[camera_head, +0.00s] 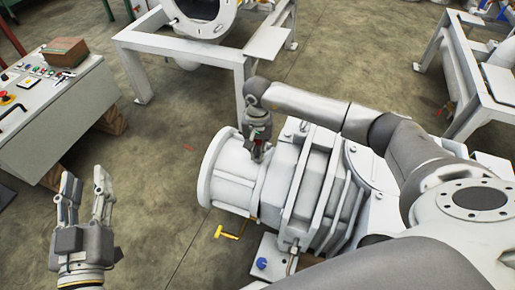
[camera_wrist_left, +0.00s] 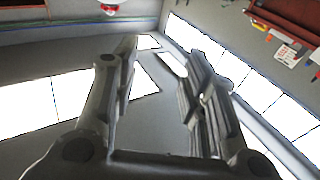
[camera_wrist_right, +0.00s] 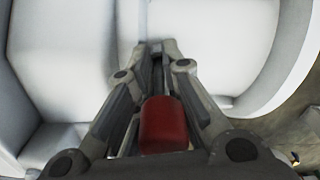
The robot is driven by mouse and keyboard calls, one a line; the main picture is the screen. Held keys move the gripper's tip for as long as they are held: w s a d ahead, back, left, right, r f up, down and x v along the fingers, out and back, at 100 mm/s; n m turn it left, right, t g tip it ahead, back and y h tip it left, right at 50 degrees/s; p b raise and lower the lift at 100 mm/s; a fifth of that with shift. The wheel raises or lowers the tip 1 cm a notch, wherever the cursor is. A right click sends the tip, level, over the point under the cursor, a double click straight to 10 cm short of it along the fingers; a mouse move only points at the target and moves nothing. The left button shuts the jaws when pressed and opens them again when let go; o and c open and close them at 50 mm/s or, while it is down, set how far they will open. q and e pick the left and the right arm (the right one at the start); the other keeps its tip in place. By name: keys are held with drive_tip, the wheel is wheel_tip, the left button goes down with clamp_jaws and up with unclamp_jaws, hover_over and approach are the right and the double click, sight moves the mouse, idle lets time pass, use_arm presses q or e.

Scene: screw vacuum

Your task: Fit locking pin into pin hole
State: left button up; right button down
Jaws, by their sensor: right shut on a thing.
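My right gripper (camera_head: 257,150) points down at the light grey vacuum pump (camera_head: 325,190), close above the narrow part behind its round front flange (camera_head: 213,172). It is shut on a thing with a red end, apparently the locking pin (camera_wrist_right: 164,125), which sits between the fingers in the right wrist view. The pin's tip is hidden between the fingers. The fingertips (camera_wrist_right: 157,48) are close to the white pump surface; I cannot tell whether they touch. I cannot make out the pin hole. My left gripper (camera_head: 83,195) is open and empty, pointing up at the lower left, away from the pump.
A yellow handle (camera_head: 231,233) sticks out low beside the pump, near a blue knob (camera_head: 261,263). A control console (camera_head: 55,95) with a brown box (camera_head: 64,51) stands at the left. Grey metal frames (camera_head: 185,45) stand behind.

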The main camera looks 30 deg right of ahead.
drive_tip(key=shift+d+f, duration=0.1)
drive_tip(key=shift+f, duration=0.1)
use_arm(q)
drive_tip(key=shift+d+r+t, duration=0.15)
drive_tip(key=shift+r+t, duration=0.35)
drive_tip(key=shift+r, duration=0.2)
use_arm(e)
drive_tip(key=c, duration=1.4)
unclamp_jaws()
drive_tip(key=shift+f, duration=0.1)
drive_tip(key=shift+c, duration=0.2)
wheel_tip(320, 180, up, 12)
drive_tip(key=shift+r, duration=0.1)
use_arm(q)
drive_tip(key=shift+s, duration=0.1)
